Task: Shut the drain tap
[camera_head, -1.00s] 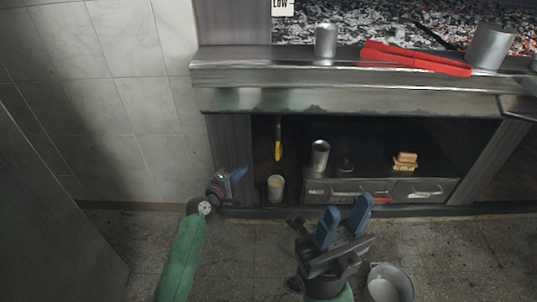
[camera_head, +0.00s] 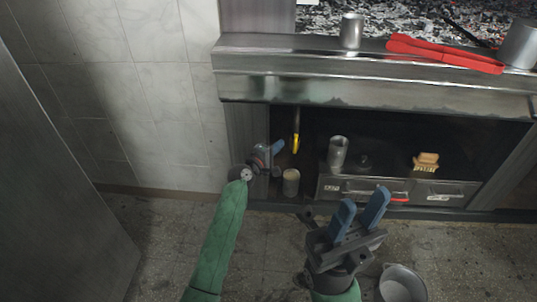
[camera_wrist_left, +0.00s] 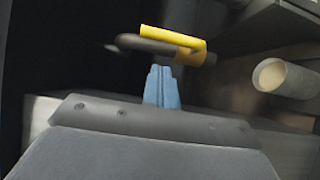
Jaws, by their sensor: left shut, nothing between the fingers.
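The drain tap (camera_head: 296,143) has a yellow handle and hangs under the left end of the grill's front ledge, in the dark opening. In the left wrist view the yellow handle (camera_wrist_left: 178,38) lies across the top, beside a short dark pipe. My left gripper (camera_head: 278,147) is just left of the tap in the head view, with its blue fingers shut and empty. In the left wrist view its fingertips (camera_wrist_left: 161,72) are just below the handle and pipe; I cannot tell whether they touch. My right gripper (camera_head: 364,203) is open and empty, in front of the drawers.
A cup with pale contents (camera_head: 291,182) stands below the tap, also in the left wrist view (camera_wrist_left: 270,75). A metal cup (camera_head: 338,151) and brush (camera_head: 426,162) stand on the drawer unit (camera_head: 330,187). A bucket (camera_head: 402,284) is on the floor. The tiled wall is at left.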

